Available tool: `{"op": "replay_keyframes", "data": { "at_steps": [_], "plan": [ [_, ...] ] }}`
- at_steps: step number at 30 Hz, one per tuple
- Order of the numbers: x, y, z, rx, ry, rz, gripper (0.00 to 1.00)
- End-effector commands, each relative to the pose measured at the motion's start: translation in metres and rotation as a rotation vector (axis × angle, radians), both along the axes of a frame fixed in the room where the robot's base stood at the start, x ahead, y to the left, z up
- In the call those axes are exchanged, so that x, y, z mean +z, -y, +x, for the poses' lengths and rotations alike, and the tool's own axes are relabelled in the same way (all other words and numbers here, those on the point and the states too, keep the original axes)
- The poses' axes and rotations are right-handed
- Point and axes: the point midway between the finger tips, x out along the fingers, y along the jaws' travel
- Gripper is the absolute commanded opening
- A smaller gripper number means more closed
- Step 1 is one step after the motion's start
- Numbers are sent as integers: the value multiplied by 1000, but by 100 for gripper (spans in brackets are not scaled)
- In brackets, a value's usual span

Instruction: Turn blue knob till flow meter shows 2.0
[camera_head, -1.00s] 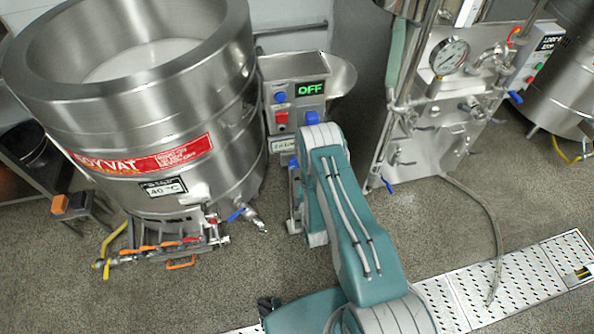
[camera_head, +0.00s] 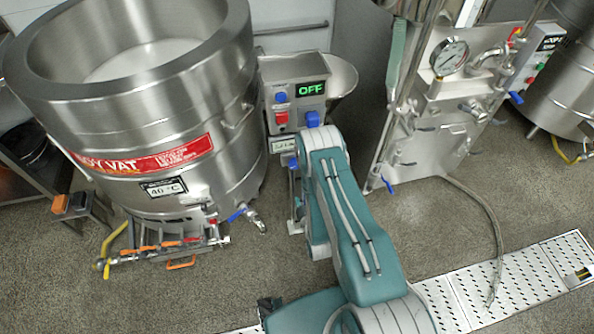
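Several blue knobs show on the mill's control panel: an upper left one (camera_head: 281,97), one at the right (camera_head: 312,118) just above my arm's bend, and a lower one (camera_head: 293,162) partly beside my arm. I cannot tell which one the task means. A green display (camera_head: 310,89) above them reads OFF. A round dial gauge (camera_head: 450,56) stands on the steel machine at the right; its reading is too small to tell. I cannot tell which is the flow meter. My teal arm rises in front of the mill and bends down; my gripper is not seen.
A large steel vat (camera_head: 150,120) stands at the left, with valves and pipes (camera_head: 165,248) at its base. A red knob (camera_head: 281,118) sits on the panel. A hose (camera_head: 490,215) hangs to a perforated floor drain (camera_head: 520,275) at the right. Some grey floor is clear.

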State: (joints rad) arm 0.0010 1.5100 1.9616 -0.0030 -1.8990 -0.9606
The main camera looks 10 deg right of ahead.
Motion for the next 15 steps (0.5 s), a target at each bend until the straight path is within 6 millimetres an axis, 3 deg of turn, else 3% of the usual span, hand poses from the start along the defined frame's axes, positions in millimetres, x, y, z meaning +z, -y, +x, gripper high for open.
{"op": "replay_keyframes", "data": {
  "at_steps": [9,15],
  "plan": [
    [0,0,5,-3,2,639,100],
    [0,0,6,-4,1,909,100]
  ]
}}
